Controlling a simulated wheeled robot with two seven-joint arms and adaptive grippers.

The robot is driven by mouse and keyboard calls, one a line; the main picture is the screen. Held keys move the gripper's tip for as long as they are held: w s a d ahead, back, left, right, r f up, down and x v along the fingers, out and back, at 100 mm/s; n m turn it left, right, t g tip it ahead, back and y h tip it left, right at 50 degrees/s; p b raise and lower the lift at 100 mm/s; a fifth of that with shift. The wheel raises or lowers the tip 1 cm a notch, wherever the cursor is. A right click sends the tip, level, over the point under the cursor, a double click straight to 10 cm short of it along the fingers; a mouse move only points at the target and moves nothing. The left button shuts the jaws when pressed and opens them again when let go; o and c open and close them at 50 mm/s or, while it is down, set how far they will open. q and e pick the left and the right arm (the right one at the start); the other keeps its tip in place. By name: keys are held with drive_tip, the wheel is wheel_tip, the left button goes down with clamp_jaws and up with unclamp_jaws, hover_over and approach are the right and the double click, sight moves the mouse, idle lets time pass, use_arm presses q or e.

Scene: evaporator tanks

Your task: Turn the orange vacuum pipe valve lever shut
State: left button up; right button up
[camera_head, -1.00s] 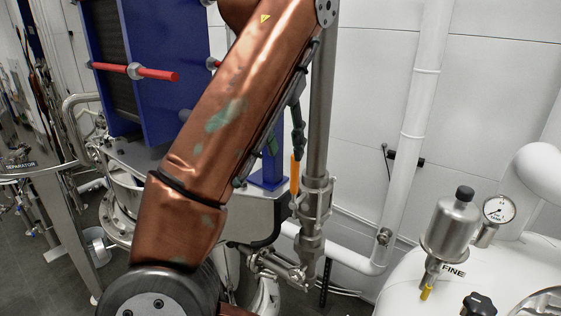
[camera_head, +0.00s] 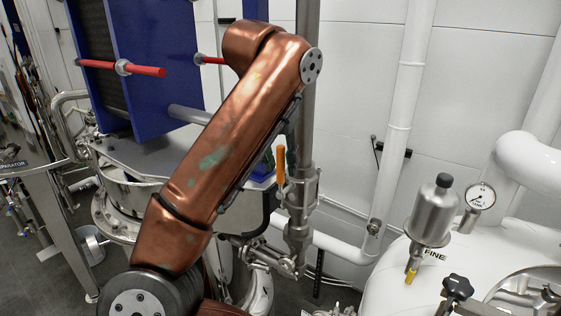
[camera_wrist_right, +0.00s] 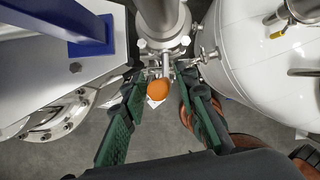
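The orange valve lever (camera_head: 281,165) stands upright beside the vertical steel pipe (camera_head: 308,90), just above its valve body (camera_head: 298,205). In the right wrist view the lever's rounded orange end (camera_wrist_right: 160,90) shows nearly end-on, with the steel pipe (camera_wrist_right: 157,15) beyond it. My right gripper (camera_wrist_right: 160,86) is open, its green-padded fingers apart on either side of the lever in that picture. Contact with the lever does not show. In the head view this gripper is mostly hidden behind my copper arm. My left gripper is not in view.
A blue plate frame (camera_head: 150,60) with red rods stands at the left. A white tank (camera_head: 400,275) with a steel cup (camera_head: 431,212) and a gauge (camera_head: 480,196) stands at the right. A white pipe (camera_head: 400,120) runs along the wall.

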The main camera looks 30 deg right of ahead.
drive_tip(key=shift+w, duration=0.1)
drive_tip(key=shift+c, duration=0.8)
drive_tip(key=shift+s, duration=0.2)
drive_tip(key=c, duration=0.3)
clamp_jaws()
